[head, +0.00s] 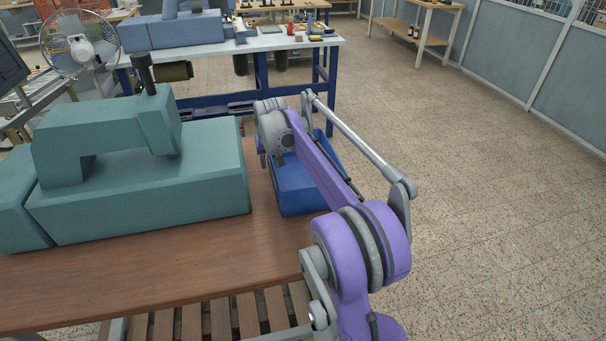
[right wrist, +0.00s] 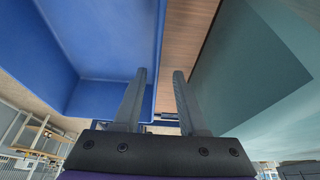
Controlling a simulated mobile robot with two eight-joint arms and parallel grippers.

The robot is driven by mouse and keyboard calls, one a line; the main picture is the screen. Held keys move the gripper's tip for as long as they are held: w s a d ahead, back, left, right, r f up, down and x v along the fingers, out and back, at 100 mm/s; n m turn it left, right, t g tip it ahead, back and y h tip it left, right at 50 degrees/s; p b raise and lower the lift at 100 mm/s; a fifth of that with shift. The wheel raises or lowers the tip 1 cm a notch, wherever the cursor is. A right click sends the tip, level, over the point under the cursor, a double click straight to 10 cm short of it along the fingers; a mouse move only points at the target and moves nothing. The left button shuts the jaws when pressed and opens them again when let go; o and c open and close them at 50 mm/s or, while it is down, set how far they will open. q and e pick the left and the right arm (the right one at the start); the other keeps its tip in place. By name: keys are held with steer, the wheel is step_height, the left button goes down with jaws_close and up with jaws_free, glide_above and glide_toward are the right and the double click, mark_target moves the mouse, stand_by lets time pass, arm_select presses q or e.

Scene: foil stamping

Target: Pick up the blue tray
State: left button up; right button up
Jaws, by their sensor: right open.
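The blue tray (head: 296,190) sits at the right end of the wooden table, to the right of the teal machine. My right arm crosses over it and hides part of it in the head view. In the right wrist view the tray (right wrist: 60,40) fills the left side. My right gripper (right wrist: 160,74) is open there, with one finger over the tray's inside and the other over the wood outside. The tray's side wall appears between the fingers; I cannot tell whether they touch it. My left gripper is not in view.
The teal machine (head: 140,190) stands close on the left of the tray and also shows in the right wrist view (right wrist: 260,75). The wooden table (head: 170,275) has bare room in front. A blue-legged workbench (head: 270,42) and a fan (head: 80,40) stand behind. Floor is clear at right.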

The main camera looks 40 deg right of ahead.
steer(key=x, duration=0.5)
steer(key=shift+w+d+f, duration=0.25)
steer(key=shift+d+f, duration=0.05)
steer(key=shift+d, duration=0.1)
steer(key=shift+c, duration=0.2)
jaws_close()
stand_by(0.9)
